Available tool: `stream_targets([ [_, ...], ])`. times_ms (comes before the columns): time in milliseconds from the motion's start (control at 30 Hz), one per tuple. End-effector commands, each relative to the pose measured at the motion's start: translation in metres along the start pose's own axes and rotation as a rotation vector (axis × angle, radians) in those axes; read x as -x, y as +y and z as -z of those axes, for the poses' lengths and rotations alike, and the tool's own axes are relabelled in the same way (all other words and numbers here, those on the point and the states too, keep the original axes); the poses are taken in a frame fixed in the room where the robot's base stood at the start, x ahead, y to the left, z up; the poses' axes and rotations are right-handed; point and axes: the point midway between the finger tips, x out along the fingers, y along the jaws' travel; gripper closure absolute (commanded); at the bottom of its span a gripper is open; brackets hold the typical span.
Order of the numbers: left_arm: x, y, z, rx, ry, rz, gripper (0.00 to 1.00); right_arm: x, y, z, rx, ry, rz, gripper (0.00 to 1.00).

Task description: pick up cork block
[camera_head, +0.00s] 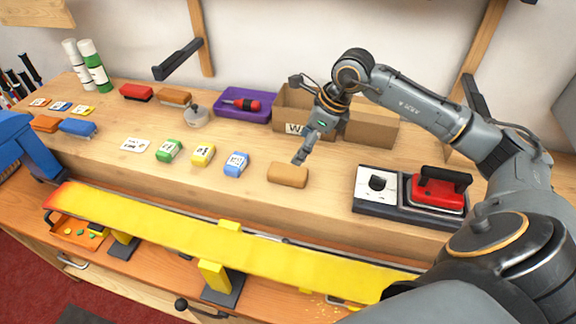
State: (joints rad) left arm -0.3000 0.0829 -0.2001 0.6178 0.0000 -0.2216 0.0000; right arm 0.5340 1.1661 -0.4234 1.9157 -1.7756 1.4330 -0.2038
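The cork block (287,176) is a tan-brown rounded rectangular piece lying flat on the wooden bench top, near the front edge of its raised part. My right gripper (302,155) points down just behind and above the block, slightly to its right in the picture. Its fingers are seen nearly edge-on, so I cannot tell whether they are open or shut. Nothing shows held in it, and the block is in full view. My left gripper is not in view.
Blue (236,164), yellow (203,155) and green (169,151) labelled blocks lie left of the cork. A red iron (440,188) stands on its base at the right. Cardboard boxes (371,129) stand behind my gripper. A long yellow ski (230,245) lies in front.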

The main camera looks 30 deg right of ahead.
Motion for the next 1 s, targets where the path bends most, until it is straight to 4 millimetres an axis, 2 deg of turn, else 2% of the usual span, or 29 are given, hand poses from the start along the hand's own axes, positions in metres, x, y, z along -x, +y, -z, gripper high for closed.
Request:
stream_targets([
  [133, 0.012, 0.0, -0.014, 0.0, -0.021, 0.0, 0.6, -0.03, 0.002, -0.001, -0.002, 0.002, -0.007, 0.21],
  [300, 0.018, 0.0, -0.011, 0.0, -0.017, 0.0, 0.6, -0.057, 0.001, 0.0, -0.002, 0.0, -0.004, 0.21],
  [467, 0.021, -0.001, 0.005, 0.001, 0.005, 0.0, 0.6, -0.067, 0.0, 0.001, -0.001, 0.001, -0.002, 0.21],
  [600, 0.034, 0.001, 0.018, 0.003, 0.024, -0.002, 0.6, -0.081, -0.003, 0.002, -0.004, 0.003, -0.005, 0.21],
  [700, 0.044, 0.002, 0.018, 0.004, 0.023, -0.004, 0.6, -0.096, -0.006, 0.004, -0.004, 0.003, -0.006, 0.21],
  [800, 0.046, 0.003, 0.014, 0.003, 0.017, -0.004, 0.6, -0.11, -0.007, 0.004, -0.002, 0.001, -0.004, 0.21],
  [1000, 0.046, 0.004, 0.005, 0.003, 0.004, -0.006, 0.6, -0.119, -0.007, 0.005, 0.001, 0.001, -0.001, 0.21],
])
